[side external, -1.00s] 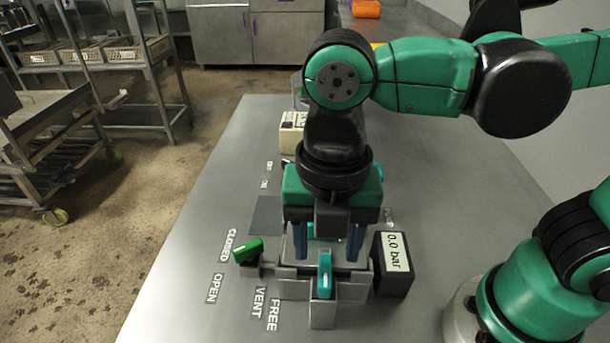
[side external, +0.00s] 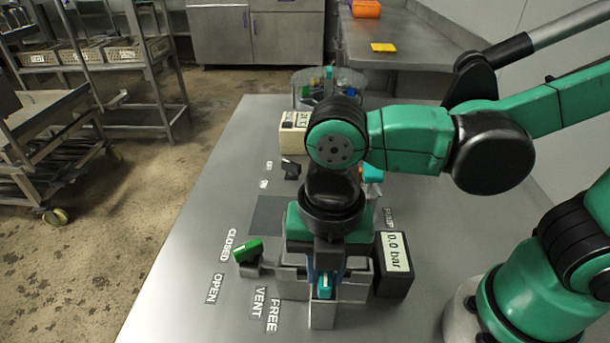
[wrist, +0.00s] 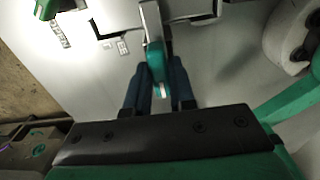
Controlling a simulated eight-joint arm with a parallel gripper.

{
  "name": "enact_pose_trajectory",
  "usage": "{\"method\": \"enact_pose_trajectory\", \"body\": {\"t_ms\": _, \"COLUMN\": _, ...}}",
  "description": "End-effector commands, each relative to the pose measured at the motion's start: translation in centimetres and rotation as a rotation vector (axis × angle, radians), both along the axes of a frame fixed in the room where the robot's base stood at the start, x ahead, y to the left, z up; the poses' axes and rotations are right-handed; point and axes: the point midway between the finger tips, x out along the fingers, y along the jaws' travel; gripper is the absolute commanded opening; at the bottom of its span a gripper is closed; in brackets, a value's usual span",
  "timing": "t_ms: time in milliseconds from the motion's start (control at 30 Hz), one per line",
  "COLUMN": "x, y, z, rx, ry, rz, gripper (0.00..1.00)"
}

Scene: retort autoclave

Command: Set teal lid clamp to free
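The teal lid clamp (side external: 325,283) stands at the front of a grey fixture (side external: 323,315), near the FREE label (side external: 272,315). In the wrist view the teal clamp (wrist: 156,58) lies between the two dark blue fingers of my gripper (wrist: 160,75). The fingers look close against its two sides, so my gripper appears shut on it. In the side view my gripper (side external: 325,272) is low over the fixture, and its fingers and body hide the clamp's upper part.
A green-handled lever (side external: 248,250) sits left of the fixture, by the CLOSED and OPEN labels. A black gauge box (side external: 393,265) reading 0.0 bar stands close on the right. A cream display box (side external: 293,130) is farther back. The table's left side (side external: 185,255) is clear.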

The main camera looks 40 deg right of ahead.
Motion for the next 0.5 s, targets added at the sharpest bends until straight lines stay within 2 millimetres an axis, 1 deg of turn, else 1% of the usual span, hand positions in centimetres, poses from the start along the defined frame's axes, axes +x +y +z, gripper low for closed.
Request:
{"method": "enact_pose_trajectory", "body": {"t_ms": 300, "x": -0.01, "y": -0.01, "z": 0.01, "rx": -0.001, "ry": 0.001, "rz": -0.02, "gripper": 0.0}}
{"method": "enact_pose_trajectory", "body": {"t_ms": 500, "x": -0.01, "y": 0.0, "z": 0.01, "rx": -0.001, "ry": 0.002, "rz": -0.106, "gripper": 0.0}}
